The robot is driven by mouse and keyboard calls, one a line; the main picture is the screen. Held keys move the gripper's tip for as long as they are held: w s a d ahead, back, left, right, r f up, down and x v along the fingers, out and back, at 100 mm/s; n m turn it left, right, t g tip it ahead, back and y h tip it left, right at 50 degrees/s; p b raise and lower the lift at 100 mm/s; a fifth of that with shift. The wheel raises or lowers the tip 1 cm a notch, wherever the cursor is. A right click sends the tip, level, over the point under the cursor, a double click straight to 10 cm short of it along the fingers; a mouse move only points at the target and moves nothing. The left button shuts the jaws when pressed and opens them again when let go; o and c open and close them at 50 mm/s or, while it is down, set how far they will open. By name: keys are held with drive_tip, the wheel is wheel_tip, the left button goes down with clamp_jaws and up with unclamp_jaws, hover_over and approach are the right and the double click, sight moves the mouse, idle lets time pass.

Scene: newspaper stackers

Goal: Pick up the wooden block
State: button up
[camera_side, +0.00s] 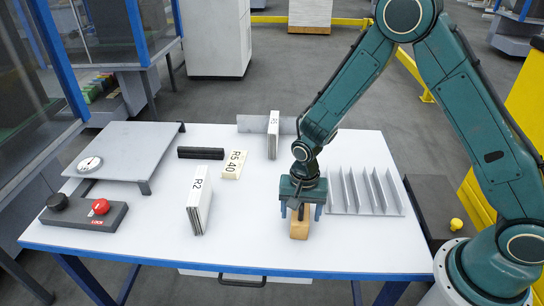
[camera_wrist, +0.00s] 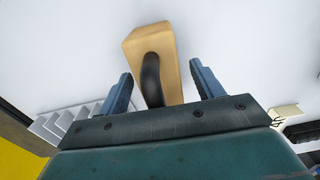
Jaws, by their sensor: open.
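The wooden block (camera_side: 299,229) is light brown and sits on the white table (camera_side: 260,246) near its front edge. In the wrist view the block (camera_wrist: 133,45) has a black curved handle (camera_wrist: 151,80) on its top. My gripper (camera_side: 300,210) is directly above the block and points down. In the wrist view my gripper's two blue-grey fingers (camera_wrist: 160,84) are apart, one on each side of the handle, and neither visibly touches it. In the side view the gripper hides the handle and the block's upper part.
A grey finned rack (camera_side: 366,192) stands right of the block. A white R2 stack (camera_side: 201,203), cream R5 40 block (camera_side: 234,165) and black bar (camera_side: 201,153) are to the left. A control box (camera_side: 84,213) with a red knob is far left. Table between R2 and block is clear.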

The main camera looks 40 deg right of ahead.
idle(0.3)
drive_tip(key=c, duration=1.2)
drive_tip(key=shift+r, duration=0.15)
wheel_tip(320, 180, up, 20)
drive_tip(key=shift+f, duration=0.1)
idle(0.4)
